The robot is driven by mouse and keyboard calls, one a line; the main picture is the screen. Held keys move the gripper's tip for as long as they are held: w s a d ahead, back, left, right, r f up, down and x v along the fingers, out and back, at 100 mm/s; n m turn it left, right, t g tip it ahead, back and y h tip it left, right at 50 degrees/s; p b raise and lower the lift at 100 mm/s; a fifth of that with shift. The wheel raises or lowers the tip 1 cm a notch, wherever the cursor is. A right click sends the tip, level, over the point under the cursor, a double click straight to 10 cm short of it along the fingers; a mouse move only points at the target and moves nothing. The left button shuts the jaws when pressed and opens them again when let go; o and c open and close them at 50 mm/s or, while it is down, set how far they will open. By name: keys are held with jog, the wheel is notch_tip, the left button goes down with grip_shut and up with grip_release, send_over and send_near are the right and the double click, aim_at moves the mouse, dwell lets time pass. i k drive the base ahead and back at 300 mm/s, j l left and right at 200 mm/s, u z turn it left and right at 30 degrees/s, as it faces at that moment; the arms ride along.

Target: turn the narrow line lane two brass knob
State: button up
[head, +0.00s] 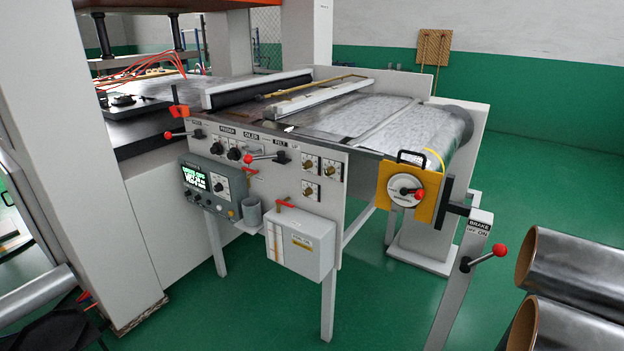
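Three small brass knobs sit on white label plates at the right end of the grey front panel (262,190). Two are side by side in the upper row, a left one (308,164) and a right one (330,168). A lower brass knob (308,191) sits beneath the left one. The plate lettering is too small to read, so I cannot tell which is narrow line lane two. My gripper is not clearly seen in this view.
Red-ball levers (250,159) project from the panel left of the brass knobs. A white box (300,245) hangs below them. A yellow plate with a handwheel (406,189) and a brake lever (485,257) stand to the right. Metal rolls (580,270) lie at right. Green floor in front is open.

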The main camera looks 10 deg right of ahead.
aim_at(330, 170)
jog(key=i+j+z, duration=0.35)
jog(key=i+j, duration=0.5)
jog(key=j, duration=0.1)
